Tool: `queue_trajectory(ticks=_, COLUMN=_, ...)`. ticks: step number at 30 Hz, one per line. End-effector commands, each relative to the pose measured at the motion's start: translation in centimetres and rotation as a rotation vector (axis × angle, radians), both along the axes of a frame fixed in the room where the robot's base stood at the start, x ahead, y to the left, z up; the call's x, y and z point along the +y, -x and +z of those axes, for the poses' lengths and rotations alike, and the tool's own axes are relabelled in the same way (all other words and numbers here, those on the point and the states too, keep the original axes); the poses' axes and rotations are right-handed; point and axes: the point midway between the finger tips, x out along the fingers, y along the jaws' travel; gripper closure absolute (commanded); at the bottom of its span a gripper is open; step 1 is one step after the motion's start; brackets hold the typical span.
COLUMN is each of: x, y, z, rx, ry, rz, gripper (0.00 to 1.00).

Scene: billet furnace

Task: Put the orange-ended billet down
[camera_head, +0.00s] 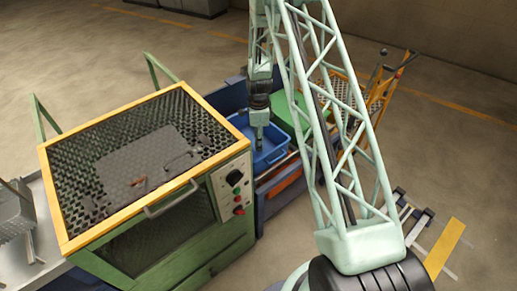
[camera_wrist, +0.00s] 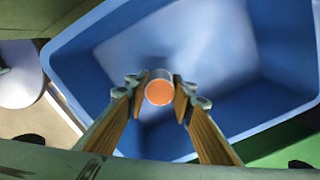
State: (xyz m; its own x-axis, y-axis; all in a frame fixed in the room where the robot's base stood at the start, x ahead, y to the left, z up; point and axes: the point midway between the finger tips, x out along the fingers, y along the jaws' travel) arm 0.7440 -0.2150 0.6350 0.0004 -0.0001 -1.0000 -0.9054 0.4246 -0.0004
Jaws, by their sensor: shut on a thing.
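The orange-ended billet (camera_wrist: 159,91) is in the wrist view, a short grey cylinder with its round orange end facing the camera. My gripper (camera_wrist: 160,97) is shut on it, one finger on each side. The billet is over or inside a blue bin (camera_wrist: 80,62); I cannot tell whether it touches the bin's floor. In the head view my gripper (camera_head: 259,146) reaches down into the blue bin (camera_head: 275,159), and the billet itself is hidden or too small to make out.
A green furnace (camera_head: 190,225) with a yellow-framed mesh top stands left of the bin. A green surface (camera_head: 290,112) lies just right of the bin. A yellow trolley (camera_head: 383,88) stands further right. The bin's floor looks bare around the billet.

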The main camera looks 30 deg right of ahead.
Motion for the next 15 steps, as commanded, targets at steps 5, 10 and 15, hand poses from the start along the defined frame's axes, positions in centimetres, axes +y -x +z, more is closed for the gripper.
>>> queue_trajectory(ticks=5, x=0.0, y=0.0, z=-1.4, rx=0.001, ry=0.000, rz=0.000, gripper=0.97)
queue_trajectory(ticks=10, x=0.0, y=0.0, z=-2.9, rx=0.001, ry=0.000, rz=0.000, gripper=0.97)
queue_trajectory(ticks=15, x=0.0, y=0.0, z=-3.6, rx=0.001, ry=0.000, rz=0.000, gripper=0.97)
